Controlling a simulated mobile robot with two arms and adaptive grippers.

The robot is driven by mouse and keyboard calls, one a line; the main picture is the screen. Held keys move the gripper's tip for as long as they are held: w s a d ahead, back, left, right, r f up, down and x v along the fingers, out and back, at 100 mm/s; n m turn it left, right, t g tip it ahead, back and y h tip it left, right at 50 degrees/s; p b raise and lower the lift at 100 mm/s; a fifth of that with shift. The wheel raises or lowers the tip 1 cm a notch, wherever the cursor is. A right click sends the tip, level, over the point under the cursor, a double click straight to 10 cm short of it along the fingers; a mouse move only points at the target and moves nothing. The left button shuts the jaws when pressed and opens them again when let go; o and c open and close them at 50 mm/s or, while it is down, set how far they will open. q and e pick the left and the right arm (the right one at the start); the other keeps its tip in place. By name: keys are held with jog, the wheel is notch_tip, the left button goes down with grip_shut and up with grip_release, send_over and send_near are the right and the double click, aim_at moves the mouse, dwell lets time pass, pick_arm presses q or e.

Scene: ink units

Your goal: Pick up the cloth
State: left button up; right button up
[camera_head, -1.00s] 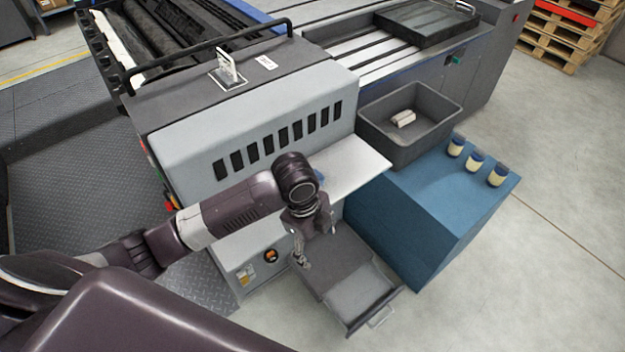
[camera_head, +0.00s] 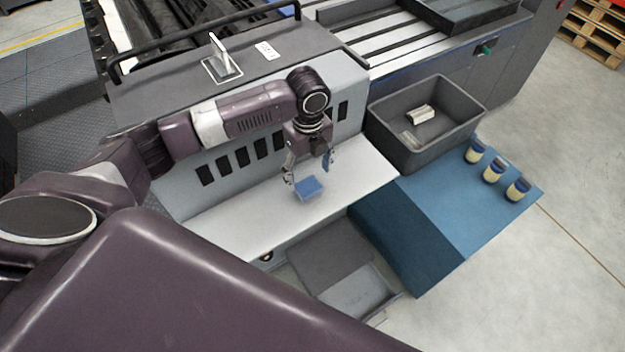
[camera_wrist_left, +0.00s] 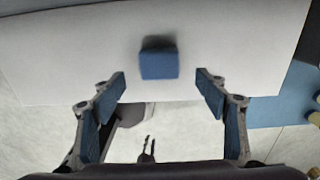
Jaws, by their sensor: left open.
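The cloth (camera_head: 309,188) looks like a small folded blue block and lies on the light grey shelf (camera_head: 240,216) of the machine. My left gripper (camera_head: 309,178) is above the shelf with its fingers apart, and the cloth is close to the fingertips in the head view. In the left wrist view the cloth (camera_wrist_left: 159,60) lies ahead of the gap between the two open fingers (camera_wrist_left: 161,82). Nothing is between the fingers.
A dark grey bin (camera_head: 430,150) holding light-coloured items stands right of the shelf on a blue cabinet (camera_head: 440,205). Several small jars (camera_head: 494,170) stand on the cabinet's right side. An open drawer (camera_head: 330,255) sticks out below the shelf.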

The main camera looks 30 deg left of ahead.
aim_at(308, 184)
pick_arm(q)
jog(key=f, duration=0.1)
jog(key=f+p, duration=0.1)
jog(key=shift+s+a+f, duration=0.15)
jog(key=shift+s+f, duration=0.05)
jog(key=shift+f, duration=0.15)
jog(key=shift+w+f+p, duration=0.2)
jog(key=shift+f+p, duration=0.1)
jog(key=shift+f, duration=1.4)
jog(key=c, duration=1)
pick_arm(e)
jog(key=s, duration=0.1)
jog(key=s+r, duration=0.1)
jog(key=s, duration=0.1)
jog(key=shift+s+d+r, duration=0.3)
